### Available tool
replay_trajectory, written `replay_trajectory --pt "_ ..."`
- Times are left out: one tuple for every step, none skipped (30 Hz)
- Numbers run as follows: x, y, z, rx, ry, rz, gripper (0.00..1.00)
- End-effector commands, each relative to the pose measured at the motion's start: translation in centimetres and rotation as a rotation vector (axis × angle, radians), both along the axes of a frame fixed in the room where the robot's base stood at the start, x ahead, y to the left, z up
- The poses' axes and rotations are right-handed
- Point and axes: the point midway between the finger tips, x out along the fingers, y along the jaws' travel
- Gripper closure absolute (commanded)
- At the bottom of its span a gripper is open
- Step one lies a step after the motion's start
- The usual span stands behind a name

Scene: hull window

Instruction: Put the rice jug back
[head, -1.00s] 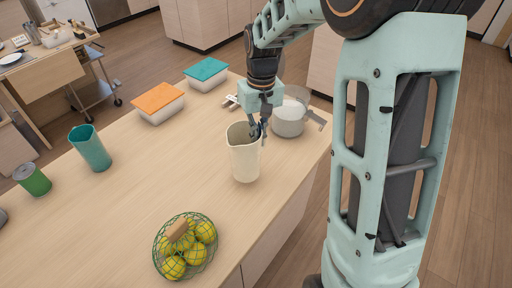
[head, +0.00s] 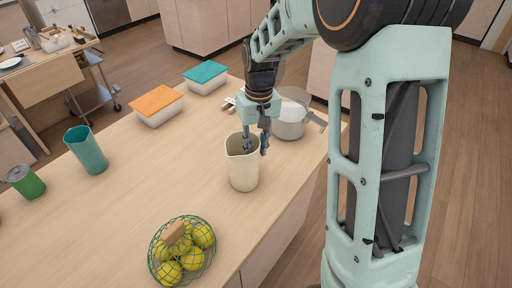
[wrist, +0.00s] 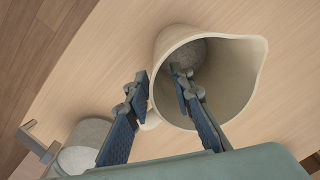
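The cream rice jug (head: 242,170) stands upright on the wooden counter (head: 130,215), with its mouth open upward. In the wrist view the jug (wrist: 245,75) shows its spout to the right and a greyish content at the bottom. My gripper (head: 256,150) is at the jug's rim. In the wrist view the gripper (wrist: 158,82) has its fingers apart, one inside the mouth and one outside the wall, near the handle (wrist: 151,120). The handle is partly hidden. I see gaps between the fingers and the wall.
A pot (head: 290,125) with a long handle stands close behind the jug. A wire basket of yellow fruit (head: 181,250) is in front. A teal cup (head: 87,150), a green can (head: 25,182) and boxes with orange (head: 156,99) and teal (head: 205,72) lids stand left and back. The middle counter is clear.

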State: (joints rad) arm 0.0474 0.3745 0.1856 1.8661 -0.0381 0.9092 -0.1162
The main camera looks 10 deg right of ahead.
Motion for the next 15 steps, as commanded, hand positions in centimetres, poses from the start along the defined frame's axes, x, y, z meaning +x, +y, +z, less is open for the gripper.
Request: replay_trajectory --pt "0.0 0.0 0.0 0.0 0.0 0.0 0.78" --pt "0.0 0.0 0.0 0.0 0.0 0.0 0.78" --pt "0.0 0.0 0.0 0.0 0.0 0.0 0.78" --pt "0.0 0.0 0.0 0.0 0.0 0.0 0.78" --pt "0.0 0.0 0.0 0.0 0.0 0.0 0.78" --pt "0.0 0.0 0.0 0.0 0.0 0.0 0.78" --pt "0.0 0.0 0.1 0.0 0.0 0.0 0.78" --pt "0.0 0.0 0.2 0.0 -0.001 0.0 0.78" --pt "0.0 0.0 0.5 0.0 -0.001 0.0 0.78" --pt "0.1 0.0 0.7 0.0 -0.002 0.0 0.78" --pt "0.1 0.0 1.0 0.0 -0.003 0.0 0.78" --pt "0.2 -0.1 1.6 -0.001 -0.005 0.0 0.78" --pt "0.2 -0.1 2.1 -0.001 -0.005 0.0 0.78" --pt "0.1 -0.1 2.6 -0.001 -0.004 0.0 0.78" --pt "0.2 -0.1 3.5 0.0 -0.006 0.0 0.78"
